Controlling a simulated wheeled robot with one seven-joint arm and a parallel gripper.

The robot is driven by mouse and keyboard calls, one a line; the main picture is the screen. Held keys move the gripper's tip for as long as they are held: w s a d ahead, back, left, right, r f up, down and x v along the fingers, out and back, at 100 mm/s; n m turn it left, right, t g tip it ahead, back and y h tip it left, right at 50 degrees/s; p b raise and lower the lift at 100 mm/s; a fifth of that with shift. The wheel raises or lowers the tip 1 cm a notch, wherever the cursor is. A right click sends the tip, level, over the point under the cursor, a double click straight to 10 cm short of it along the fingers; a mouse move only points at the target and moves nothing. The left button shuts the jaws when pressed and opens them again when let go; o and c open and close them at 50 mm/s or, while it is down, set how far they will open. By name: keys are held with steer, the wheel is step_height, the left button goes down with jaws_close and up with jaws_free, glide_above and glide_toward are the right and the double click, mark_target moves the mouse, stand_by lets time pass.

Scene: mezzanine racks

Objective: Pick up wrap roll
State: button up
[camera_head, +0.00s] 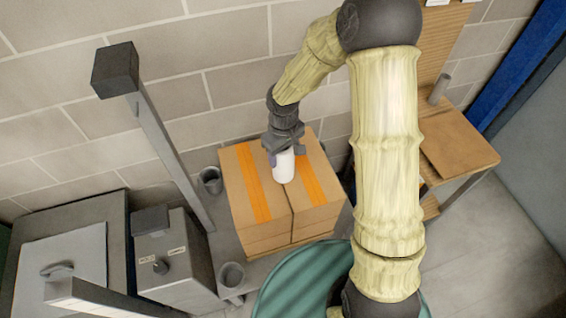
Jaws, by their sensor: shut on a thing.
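The wrap roll (284,167) is a short white cylinder, seen at the middle of the picture. My gripper (278,153) comes down from above and is shut on its upper end. The roll is over the cardboard boxes with orange tape (309,205). I cannot tell whether its lower end touches the box top or hangs just above it. The gripper hides part of the roll's top.
Grey posts (165,140) rise left of the boxes, with grey cups (210,180) beside them. A grey metal box (173,255) stands lower left. A green round thing (290,285) lies in front. A wooden bench (455,150) stands right. Behind is a block wall.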

step_height(320, 180, up, 3)
steer(key=shift+f, duration=0.2)
steer(key=shift+w, duration=0.1)
steer(key=o, duration=0.6)
steer(key=shift+a, duration=0.1)
steer(key=shift+c, duration=0.2)
steer(key=shift+s, duration=0.2)
steer(key=c, duration=0.3)
steer(key=shift+w, duration=0.15)
